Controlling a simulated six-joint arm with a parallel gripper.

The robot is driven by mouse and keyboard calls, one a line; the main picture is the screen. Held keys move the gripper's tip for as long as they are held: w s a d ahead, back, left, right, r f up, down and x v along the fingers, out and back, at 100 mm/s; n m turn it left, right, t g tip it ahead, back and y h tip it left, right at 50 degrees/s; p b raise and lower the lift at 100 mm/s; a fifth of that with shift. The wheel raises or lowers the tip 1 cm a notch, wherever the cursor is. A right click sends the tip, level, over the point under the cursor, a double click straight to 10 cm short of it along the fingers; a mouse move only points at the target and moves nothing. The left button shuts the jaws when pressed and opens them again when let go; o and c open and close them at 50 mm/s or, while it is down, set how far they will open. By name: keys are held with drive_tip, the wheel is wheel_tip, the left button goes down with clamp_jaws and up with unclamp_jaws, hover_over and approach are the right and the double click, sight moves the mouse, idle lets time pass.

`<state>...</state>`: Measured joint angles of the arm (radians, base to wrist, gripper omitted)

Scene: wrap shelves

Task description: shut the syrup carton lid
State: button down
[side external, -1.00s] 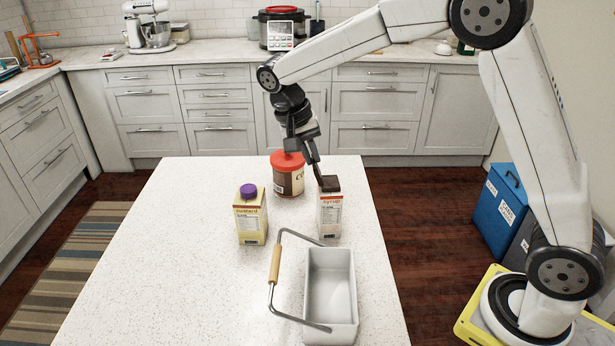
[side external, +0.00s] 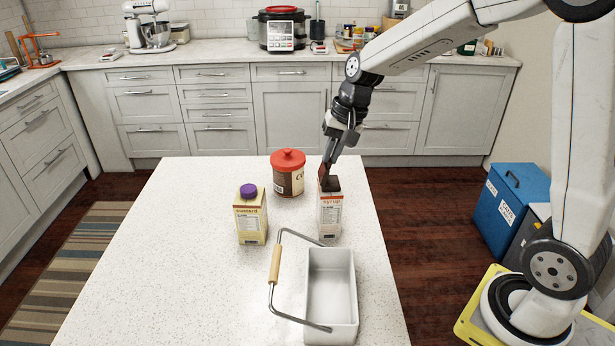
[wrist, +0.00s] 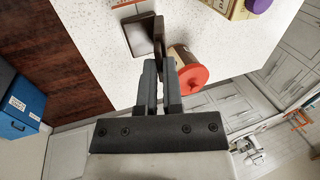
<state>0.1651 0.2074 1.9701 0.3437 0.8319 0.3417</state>
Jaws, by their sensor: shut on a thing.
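The syrup carton (side external: 330,215) stands upright near the right edge of the white table, with a dark open top (side external: 331,185). Its dark lid (side external: 323,173) stands up steeply at the left side of the top. In the wrist view the lid (wrist: 158,32) shows nearly edge-on beside the dark top (wrist: 140,37). My gripper (side external: 329,160) comes down from above at the back of the carton. Its fingers (wrist: 159,64) are shut on the lid's free end, which they partly hide.
A brown canister with a red lid (side external: 288,175) stands behind and left of the carton. A custard carton (side external: 250,218) with a purple cap stands to the left. A pale bin (side external: 350,293) with a raised handle (side external: 275,265) sits in front. The table's left side is clear.

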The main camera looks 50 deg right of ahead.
drive_tip(key=shift+s+d+f+t+y, duration=0.3)
drive_tip(key=shift+d+t+y, duration=0.1)
drive_tip(key=shift+t+y, duration=0.2)
drive_tip(key=shift+s+d+f+t+y, duration=0.15)
drive_tip(key=shift+s+d+t+y, duration=0.2)
drive_tip(key=shift+t+y, duration=0.2)
drive_tip(key=shift+s+d+f+t+y, duration=0.35)
drive_tip(key=shift+f+t+y, duration=0.6)
drive_tip(key=shift+y, duration=0.35)
drive_tip(key=shift+s+d+f+t+y, duration=0.35)
drive_tip(key=shift+f+t+y, duration=0.35)
drive_tip(key=shift+t+y, duration=0.5)
drive_tip(key=shift+s+d+f+t+y, duration=0.3)
drive_tip(key=shift+f+t+y, duration=0.65)
drive_tip(key=shift+y, duration=0.4)
drive_tip(key=shift+r, duration=0.1)
drive_tip(key=c, duration=0.8)
unclamp_jaws()
drive_tip(key=shift+o, duration=0.2)
drive_tip(key=shift+w, duration=0.1)
drive_tip(key=shift+d, duration=0.1)
